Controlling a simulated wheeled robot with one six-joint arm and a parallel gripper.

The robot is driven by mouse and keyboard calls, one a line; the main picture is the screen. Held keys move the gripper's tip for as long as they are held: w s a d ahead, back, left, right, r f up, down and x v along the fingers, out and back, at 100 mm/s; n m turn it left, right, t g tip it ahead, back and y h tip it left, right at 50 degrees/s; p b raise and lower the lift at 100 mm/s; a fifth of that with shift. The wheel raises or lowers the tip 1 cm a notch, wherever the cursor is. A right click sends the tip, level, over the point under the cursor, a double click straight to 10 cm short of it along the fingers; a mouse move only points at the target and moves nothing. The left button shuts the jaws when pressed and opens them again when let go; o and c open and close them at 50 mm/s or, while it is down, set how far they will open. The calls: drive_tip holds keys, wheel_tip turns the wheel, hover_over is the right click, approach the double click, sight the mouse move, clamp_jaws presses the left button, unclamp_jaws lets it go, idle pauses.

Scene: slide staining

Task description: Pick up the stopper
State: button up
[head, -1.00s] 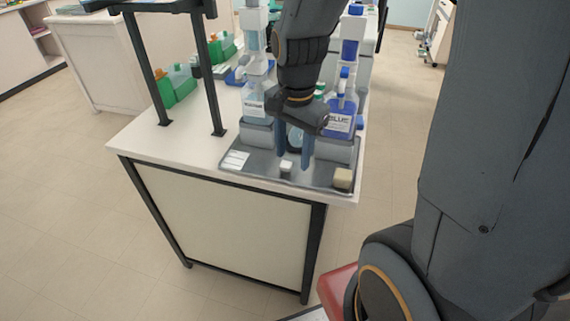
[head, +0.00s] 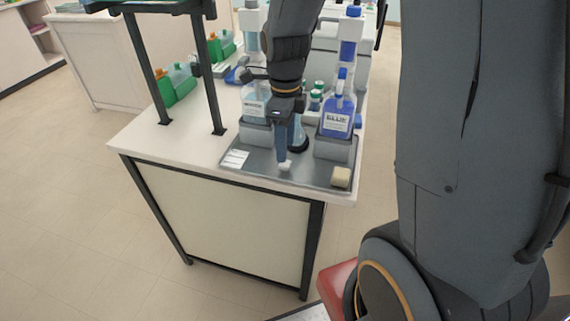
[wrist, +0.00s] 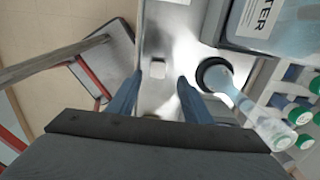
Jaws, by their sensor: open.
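I cannot tell how high the fingertips are above the tray.
A flask in a black ring (wrist: 215,75) stands close to the right finger. A water bottle (wrist: 265,18) and a blue-labelled bottle (head: 337,118) stand in grey holders behind. A beige block (head: 341,177) lies at the tray's right corner. A black-legged shelf (head: 212,80) stands to the left.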

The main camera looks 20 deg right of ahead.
sight(285, 166)
drive_tip(key=shift+a+f+p, duration=0.15)
drive_tip(key=shift+f+p, duration=0.3)
drive_tip(key=shift+f, duration=0.8)
drive_tip(key=shift+a+f+p, duration=0.15)
drive_tip(key=shift+f+p, duration=0.25)
drive_tip(key=shift+f, duration=0.8)
clamp_jaws()
